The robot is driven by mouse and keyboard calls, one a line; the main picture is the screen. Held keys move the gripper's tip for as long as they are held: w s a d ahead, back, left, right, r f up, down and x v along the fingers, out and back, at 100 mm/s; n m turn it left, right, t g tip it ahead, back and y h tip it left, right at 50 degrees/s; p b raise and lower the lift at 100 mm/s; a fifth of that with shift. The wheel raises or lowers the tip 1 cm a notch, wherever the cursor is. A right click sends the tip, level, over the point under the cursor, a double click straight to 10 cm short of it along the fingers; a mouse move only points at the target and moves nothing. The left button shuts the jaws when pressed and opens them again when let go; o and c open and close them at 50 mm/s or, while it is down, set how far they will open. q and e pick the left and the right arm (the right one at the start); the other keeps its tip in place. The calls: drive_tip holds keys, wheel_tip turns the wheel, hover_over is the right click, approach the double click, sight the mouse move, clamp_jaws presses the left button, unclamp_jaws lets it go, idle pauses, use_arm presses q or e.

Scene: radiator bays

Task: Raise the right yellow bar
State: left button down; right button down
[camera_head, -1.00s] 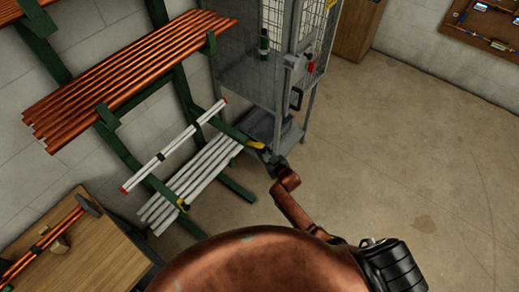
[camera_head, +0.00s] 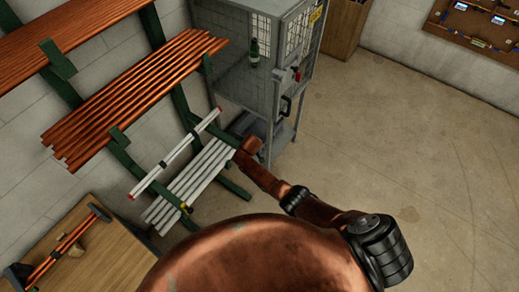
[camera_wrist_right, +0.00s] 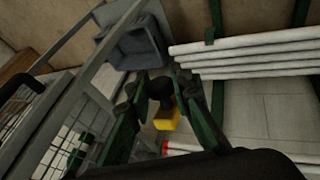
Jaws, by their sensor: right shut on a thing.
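The left yellow-tipped green rack arm (camera_head: 186,208) sticks out at the lower front of the rack in the head view. The right yellow bar end (camera_wrist_right: 167,116) shows in the right wrist view, between the fingers of my right gripper (camera_wrist_right: 162,90). My right gripper is shut on this bar end. In the head view my copper-coloured right arm reaches to the rack's right side and hides that end. A white bar with red ends (camera_head: 172,156) lies across the green arms. My left gripper is not in view.
Several white pipes (camera_head: 205,178) lie low on the rack, and copper pipes (camera_head: 135,95) lie above. A grey mesh cabinet (camera_head: 238,90) with a bottle (camera_head: 254,52) stands close to the right. A wooden table (camera_head: 105,250) is at lower left. The floor at right is clear.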

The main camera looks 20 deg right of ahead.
drive_tip(key=shift+w+r, duration=0.2)
drive_tip(key=shift+w, duration=0.05)
drive_tip(key=shift+w+a+r, duration=0.2)
drive_tip(key=shift+r, duration=0.05)
drive_tip(key=shift+w+a+r, duration=0.4)
drive_tip(key=shift+w, duration=0.25)
drive_tip(key=shift+w+r, duration=0.1)
drive_tip(key=c, duration=2.2)
unclamp_jaws()
drive_tip(key=o, duration=0.5)
drive_tip(key=shift+c, duration=0.2)
drive_tip(key=shift+s+f, duration=0.2)
drive_tip(key=shift+s, duration=0.05)
